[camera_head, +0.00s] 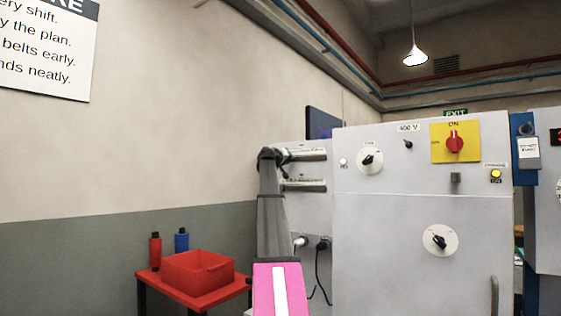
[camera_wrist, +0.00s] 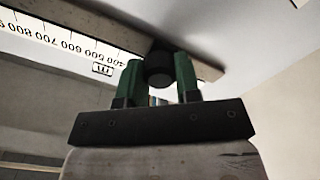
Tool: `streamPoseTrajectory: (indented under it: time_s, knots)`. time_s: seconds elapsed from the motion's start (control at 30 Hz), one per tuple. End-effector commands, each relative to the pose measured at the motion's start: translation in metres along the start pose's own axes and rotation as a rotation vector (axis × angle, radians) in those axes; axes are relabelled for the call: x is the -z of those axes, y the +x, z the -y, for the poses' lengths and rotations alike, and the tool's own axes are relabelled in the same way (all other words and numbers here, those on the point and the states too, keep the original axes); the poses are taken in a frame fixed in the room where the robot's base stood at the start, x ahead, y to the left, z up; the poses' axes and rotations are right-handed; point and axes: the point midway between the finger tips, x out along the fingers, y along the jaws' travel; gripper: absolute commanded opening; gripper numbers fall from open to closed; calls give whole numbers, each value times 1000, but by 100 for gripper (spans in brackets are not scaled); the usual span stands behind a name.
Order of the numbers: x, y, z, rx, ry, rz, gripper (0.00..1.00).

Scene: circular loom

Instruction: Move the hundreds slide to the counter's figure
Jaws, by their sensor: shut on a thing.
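My gripper (camera_wrist: 158,72) has its two green fingers shut on a black round knob (camera_wrist: 159,66) in the wrist view. The knob sits at a grey bar. A white scale (camera_wrist: 60,40) lies to its left, upside down, with figures from 400 up to 800 readable and an "m" label below. The 400 is closest to the knob; lower figures are hidden or out of view. In the head view my gripper (camera_head: 272,155) is at two metal rails (camera_head: 305,155) on the cabinet's left part. Which rail it holds at, and the counter's figure, I cannot tell.
The grey cabinet (camera_head: 400,220) carries dials, a red switch on a yellow plate (camera_head: 455,143) and a lit yellow button (camera_head: 496,175). A red table with a red bin (camera_head: 198,272) and spools stands left.

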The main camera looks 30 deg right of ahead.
Motion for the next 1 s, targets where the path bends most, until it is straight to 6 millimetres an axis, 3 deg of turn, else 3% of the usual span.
streamPoseTrajectory:
  time_s: [0.1,0.37,0.4,0.43,0.47,0.8,1.0]
  knots:
    - [-9,-1,-12,-2,1,0,0]
    - [-8,0,-11,-1,1,0,0]
    - [-8,0,-11,-1,0,0,44]
    - [-8,0,-11,-1,0,0,54]
    - [-8,0,-11,-1,0,0,57]
    - [-8,-2,-11,-1,0,0,57]
    - [-10,-19,-11,0,1,0,57]
